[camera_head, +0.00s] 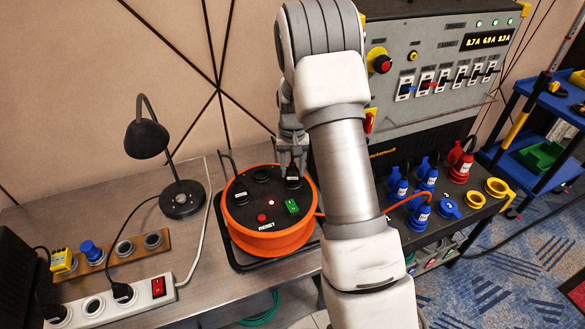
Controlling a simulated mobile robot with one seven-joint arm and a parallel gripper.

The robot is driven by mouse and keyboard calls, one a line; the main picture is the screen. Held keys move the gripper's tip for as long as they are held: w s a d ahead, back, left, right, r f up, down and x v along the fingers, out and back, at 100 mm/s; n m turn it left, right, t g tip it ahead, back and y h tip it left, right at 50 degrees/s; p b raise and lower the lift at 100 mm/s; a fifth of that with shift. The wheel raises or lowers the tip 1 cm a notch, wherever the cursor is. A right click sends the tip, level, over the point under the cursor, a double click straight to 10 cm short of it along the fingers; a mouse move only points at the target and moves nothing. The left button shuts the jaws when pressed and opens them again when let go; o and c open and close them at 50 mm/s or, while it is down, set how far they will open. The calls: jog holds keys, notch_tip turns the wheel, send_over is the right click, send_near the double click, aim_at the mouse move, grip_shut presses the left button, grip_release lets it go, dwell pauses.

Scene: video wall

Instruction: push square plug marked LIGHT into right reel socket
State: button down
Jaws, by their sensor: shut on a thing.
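The orange cable reel (265,243) lies on the workbench, with its dark face turned up. On that face are a left socket (241,198), a back socket (261,175), a red light, a RESET label and a green switch (292,206). My gripper (292,167) points down over the right side of the reel. It is shut on a dark plug (293,183) with a small pale label, too small to read. The plug is at the right reel socket, which it and the gripper hide. I cannot tell how deep the plug sits.
A black desk lamp (182,199) stands left of the reel. A white power strip (110,301) and a wooden socket board (112,254) lie at the front left. A grey control panel (440,70) and a black box with blue and red plugs (425,210) stand right, partly behind my arm.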

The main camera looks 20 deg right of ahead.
jog(key=shift+f, duration=0.1)
jog(key=shift+c, duration=1.4)
grip_release()
jog(key=shift+o, duration=0.2)
jog(key=shift+o, duration=1.2)
jog(key=shift+r+p, duration=1.85)
jog(key=shift+r, duration=1.15)
jog(key=shift+r, duration=0.1)
